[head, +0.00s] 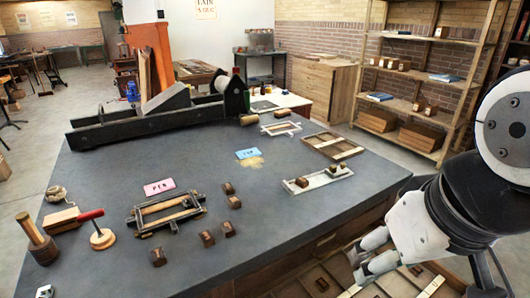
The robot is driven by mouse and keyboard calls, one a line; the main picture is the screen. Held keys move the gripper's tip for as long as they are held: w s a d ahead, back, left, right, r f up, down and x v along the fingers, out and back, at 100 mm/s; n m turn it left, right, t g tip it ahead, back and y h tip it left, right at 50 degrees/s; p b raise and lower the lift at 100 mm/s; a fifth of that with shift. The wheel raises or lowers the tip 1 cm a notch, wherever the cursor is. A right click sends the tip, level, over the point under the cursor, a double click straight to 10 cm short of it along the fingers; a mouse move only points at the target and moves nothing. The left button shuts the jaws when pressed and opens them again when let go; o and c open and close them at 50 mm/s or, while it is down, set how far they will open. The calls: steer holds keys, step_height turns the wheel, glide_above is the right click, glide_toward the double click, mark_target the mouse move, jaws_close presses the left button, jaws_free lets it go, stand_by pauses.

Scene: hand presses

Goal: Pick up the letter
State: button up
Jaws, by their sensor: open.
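Several small dark-brown blocks, which look like letter type, stand on the grey bench top. They include one near the middle (228,188), one just below it (234,202), a pair nearer the front (207,239) (228,228) and one at the front left (158,257). Two more blocks sit in a pale tray (318,181), one at its left end (302,182). Letters on the blocks are too small to read. My gripper (358,263) is open and appears empty at the lower right, beside the bench's front edge and over a compartmented drawer (325,288). It is apart from the blocks.
A metal frame with rollers (165,211) and a pink card (159,187) lie left of the blocks. A blue card (248,154) lies behind them. A red-handled tool (102,236) stands at left. A large press (160,115) fills the back. The right-front bench top is clear.

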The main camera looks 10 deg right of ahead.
stand_by(0.4)
steer(key=shift+w, duration=0.1)
steer(key=shift+c, duration=0.7)
steer(key=w+r+n+g, duration=0.1)
steer(key=w+r, duration=0.4)
steer(key=w, duration=0.6)
steer(key=n+g+b, duration=0.2)
steer(key=n+b, duration=0.1)
steer(key=n, duration=0.3)
glide_above(302, 179)
steer(key=s, duration=0.2)
steer(key=shift+y, duration=0.4)
steer(key=f, duration=2)
steer(key=shift+w+d+f, duration=0.15)
steer(key=shift+w+f, duration=0.1)
steer(key=shift+f, duration=0.05)
steer(key=shift+w+f+p, duration=0.15)
steer(key=shift+w+f, duration=0.05)
steer(key=shift+f, duration=0.7)
steer(key=shift+w+f+p, duration=0.1)
steer(key=shift+w+f, duration=0.05)
steer(key=shift+f, duration=0.8)
steer(key=shift+w+f+p, duration=0.15)
steer(key=shift+w+f, duration=0.05)
steer(key=shift+f, duration=0.7)
steer(key=c, duration=0.9)
